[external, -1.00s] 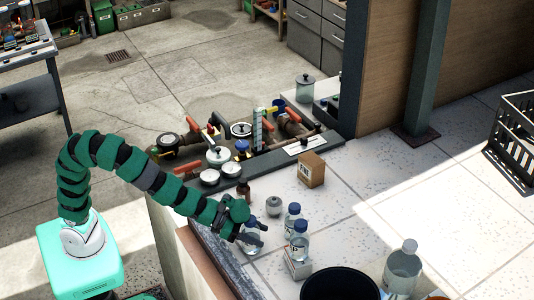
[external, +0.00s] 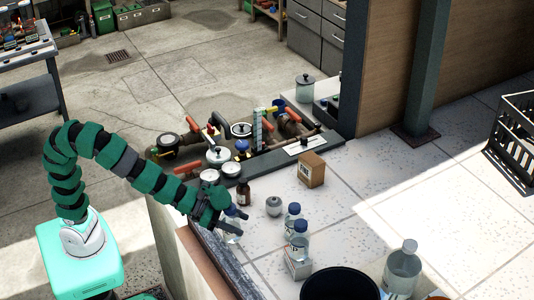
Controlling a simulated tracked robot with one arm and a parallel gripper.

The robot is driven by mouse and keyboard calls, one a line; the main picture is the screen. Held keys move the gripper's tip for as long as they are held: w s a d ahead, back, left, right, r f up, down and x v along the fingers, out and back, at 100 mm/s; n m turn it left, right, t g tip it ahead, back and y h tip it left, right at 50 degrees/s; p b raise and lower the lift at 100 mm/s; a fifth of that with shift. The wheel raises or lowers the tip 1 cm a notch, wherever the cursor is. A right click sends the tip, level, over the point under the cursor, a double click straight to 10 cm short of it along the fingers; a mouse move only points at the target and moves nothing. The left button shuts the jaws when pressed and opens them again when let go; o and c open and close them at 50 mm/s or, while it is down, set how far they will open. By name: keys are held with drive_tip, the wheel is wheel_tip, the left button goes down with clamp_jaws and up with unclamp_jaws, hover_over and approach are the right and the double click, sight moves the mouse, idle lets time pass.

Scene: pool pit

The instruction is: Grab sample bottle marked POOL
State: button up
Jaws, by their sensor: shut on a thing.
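My gripper (external: 238,221) is shut on a clear sample bottle (external: 230,237) near the left edge of the white tiled ledge. My gripper covers its upper part, and I cannot read a mark on it. I cannot tell which bottle is marked POOL.
A brown bottle (external: 244,193) stands just behind my gripper, and a round grey jar (external: 273,206) to its right. A cardboard box (external: 311,170) is farther back. A black bucket (external: 341,286) and a large clear bottle (external: 402,270) are in front.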

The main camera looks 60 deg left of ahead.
drive_tip(key=s+a+r, duration=0.1)
drive_tip(key=s+a, duration=0.5)
drive_tip(key=s, duration=0.1)
drive_tip(key=shift+s+a+b, duration=0.25)
drive_tip(key=shift+s+b, duration=0.05)
